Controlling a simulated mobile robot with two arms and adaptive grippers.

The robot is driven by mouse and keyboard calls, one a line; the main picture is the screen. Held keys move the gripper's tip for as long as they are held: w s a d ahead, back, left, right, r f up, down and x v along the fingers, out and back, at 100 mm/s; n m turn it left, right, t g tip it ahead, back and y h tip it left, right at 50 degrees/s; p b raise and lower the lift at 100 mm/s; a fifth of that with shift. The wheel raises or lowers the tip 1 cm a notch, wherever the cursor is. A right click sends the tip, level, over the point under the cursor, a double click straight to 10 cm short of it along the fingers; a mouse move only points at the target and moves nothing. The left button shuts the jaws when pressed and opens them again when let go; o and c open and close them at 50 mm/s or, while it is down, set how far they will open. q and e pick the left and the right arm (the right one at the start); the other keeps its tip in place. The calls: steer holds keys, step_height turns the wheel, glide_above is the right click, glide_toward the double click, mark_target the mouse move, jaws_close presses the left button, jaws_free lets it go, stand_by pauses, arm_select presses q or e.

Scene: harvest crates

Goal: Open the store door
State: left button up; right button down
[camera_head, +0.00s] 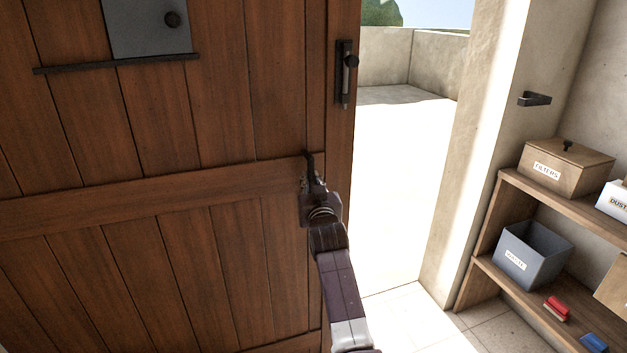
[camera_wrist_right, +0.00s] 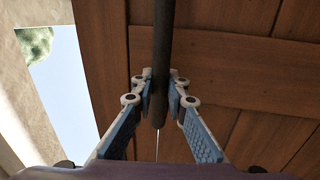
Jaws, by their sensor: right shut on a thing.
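The wooden store door (camera_head: 220,130) fills the left of the head view and stands ajar, with a bright gap between its right edge and the stone door post. My right gripper (camera_head: 312,187) is at the door's right edge, at the height of the middle cross board. In the right wrist view my right gripper (camera_wrist_right: 158,95) is shut on the dark door handle (camera_wrist_right: 162,50), a round bar with one finger on each side. The handle's upper end (camera_head: 309,162) shows just above the gripper in the head view. My left gripper is not in view.
A dark latch (camera_head: 346,75) sits on the door's edge, and a metal bracket (camera_head: 534,98) on the right wall. A shelf (camera_head: 560,190) at the right holds a wooden box (camera_head: 566,168) and a grey bin (camera_head: 533,254). The ground beyond the doorway looks clear.

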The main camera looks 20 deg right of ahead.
steer(key=c, duration=1.9)
jaws_free()
steer(key=shift+w+d, duration=0.1)
steer(key=shift+d, duration=0.05)
glide_toward(309, 137)
steer(key=w, duration=0.4)
steer(key=shift+w+d, duration=0.3)
steer(key=shift+w, duration=0.05)
steer(key=shift+f, duration=0.1)
